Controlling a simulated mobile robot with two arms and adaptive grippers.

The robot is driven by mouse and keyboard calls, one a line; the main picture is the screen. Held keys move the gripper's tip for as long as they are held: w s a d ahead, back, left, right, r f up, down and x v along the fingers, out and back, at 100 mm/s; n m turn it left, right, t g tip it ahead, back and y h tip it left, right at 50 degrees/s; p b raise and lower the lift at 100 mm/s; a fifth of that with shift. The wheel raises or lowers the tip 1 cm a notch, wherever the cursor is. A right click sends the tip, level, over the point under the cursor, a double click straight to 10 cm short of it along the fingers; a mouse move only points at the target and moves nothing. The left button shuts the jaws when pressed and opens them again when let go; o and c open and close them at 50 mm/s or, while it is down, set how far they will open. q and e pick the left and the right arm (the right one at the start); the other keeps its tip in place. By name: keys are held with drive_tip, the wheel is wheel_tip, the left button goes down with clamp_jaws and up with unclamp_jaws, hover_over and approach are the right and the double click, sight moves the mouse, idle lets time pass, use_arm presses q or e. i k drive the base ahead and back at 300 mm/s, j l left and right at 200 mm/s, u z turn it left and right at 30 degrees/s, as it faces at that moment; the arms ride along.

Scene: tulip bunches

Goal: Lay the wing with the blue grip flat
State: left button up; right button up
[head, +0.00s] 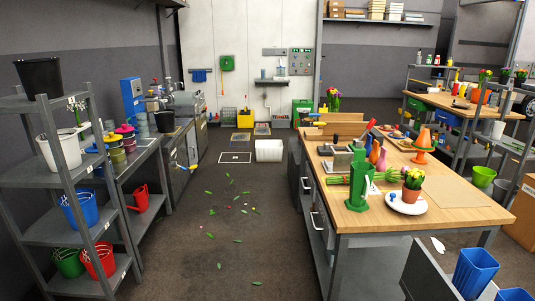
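I cannot make out a wing with a blue grip anywhere in the head view. A green upright holder (360,186) stands near the front left corner of the wooden-topped workbench (448,212), with a bunch of green stems (336,180) lying against it. Whether this holder has wings or grips is too small to tell. A dark grey panel (428,272) stands upright or tilted at the bottom right, partly cut off, with no blue grip visible on it. Neither of my grippers is in view.
A flower pot (412,184) on a white plate (405,203) and an orange cone (424,140) stand on the workbench. A blue bin (475,270) is at bottom right. Grey shelves (62,235) with buckets stand left. A white crate (268,150) and scattered leaves lie on the aisle floor.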

sight(349, 117)
drive_tip(key=i, duration=5.3)
drive_tip(key=i+j+z, duration=0.2)
drive_tip(key=i, duration=0.25)
drive_tip(key=i+z, duration=0.15)
drive_tip(key=i, duration=0.25)
drive_tip(key=i+j+z, duration=0.2)
drive_tip(key=i, duration=0.25)
drive_tip(key=i+j+z, duration=0.65)
drive_tip(key=z, duration=0.15)
drive_tip(key=i+j+z, duration=0.45)
drive_tip(key=j+z, duration=0.15)
drive_tip(key=j, duration=0.15)
drive_tip(key=i+j+z, duration=0.15)
drive_tip(key=j+z, duration=0.45)
drive_tip(key=j, duration=0.2)
drive_tip(key=i+j+z, duration=0.1)
drive_tip(key=j+z, duration=0.2)
drive_tip(key=j, duration=0.15)
drive_tip(key=j+z, duration=0.25)
drive_tip(key=j, duration=0.4)
drive_tip(key=l+u, duration=0.1)
drive_tip(key=l, duration=0.85)
drive_tip(key=l+u, duration=0.1)
drive_tip(key=l, duration=0.9)
drive_tip(key=l+u, duration=0.1)
drive_tip(key=l, duration=0.9)
drive_tip(key=l+u, duration=0.1)
drive_tip(key=l, duration=0.85)
drive_tip(key=k+l+u, duration=0.1)
drive_tip(key=l, duration=0.9)
